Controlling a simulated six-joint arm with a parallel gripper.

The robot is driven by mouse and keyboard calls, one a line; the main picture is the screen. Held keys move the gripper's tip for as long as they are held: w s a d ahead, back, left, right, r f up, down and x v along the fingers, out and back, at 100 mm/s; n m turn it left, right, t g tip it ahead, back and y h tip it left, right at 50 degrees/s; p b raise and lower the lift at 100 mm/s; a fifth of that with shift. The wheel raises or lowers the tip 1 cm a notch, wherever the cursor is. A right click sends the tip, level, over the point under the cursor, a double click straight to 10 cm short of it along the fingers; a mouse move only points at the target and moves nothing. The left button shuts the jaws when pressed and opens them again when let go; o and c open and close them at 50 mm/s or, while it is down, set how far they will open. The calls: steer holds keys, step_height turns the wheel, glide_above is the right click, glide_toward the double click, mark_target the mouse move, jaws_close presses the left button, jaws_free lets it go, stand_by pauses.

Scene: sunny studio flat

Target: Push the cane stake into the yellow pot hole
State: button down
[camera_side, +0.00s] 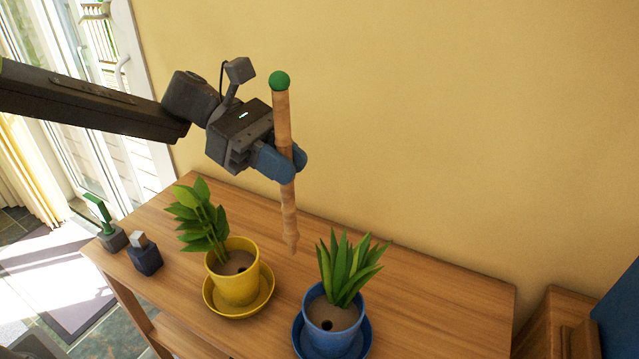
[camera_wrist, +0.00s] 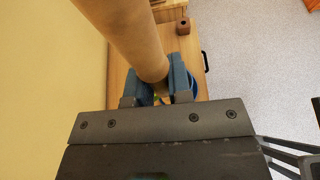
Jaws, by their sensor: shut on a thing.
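The cane stake (camera_side: 284,130) is a tan rod with a green ball on top and a pointed lower end. My gripper (camera_side: 285,163) is shut on it around its middle and holds it nearly upright, its tip in the air above the table. In the wrist view the stake (camera_wrist: 130,35) sits between the blue fingers (camera_wrist: 165,80). The yellow pot (camera_side: 238,286) stands on a yellow saucer, left of the stake tip in the side view. It holds a leafy plant, and a dark hole (camera_side: 243,268) shows in its soil.
A blue pot (camera_side: 331,340) with a spiky plant and its own soil hole stands to the right.

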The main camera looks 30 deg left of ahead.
steer(key=a, duration=1.2)
steer(key=f, duration=0.5)
steer(key=shift+a, duration=0.3)
steer(key=shift+f, duration=0.1)
steer(key=shift+f, duration=3.8)
steer(key=c, duration=1)
jaws_free()
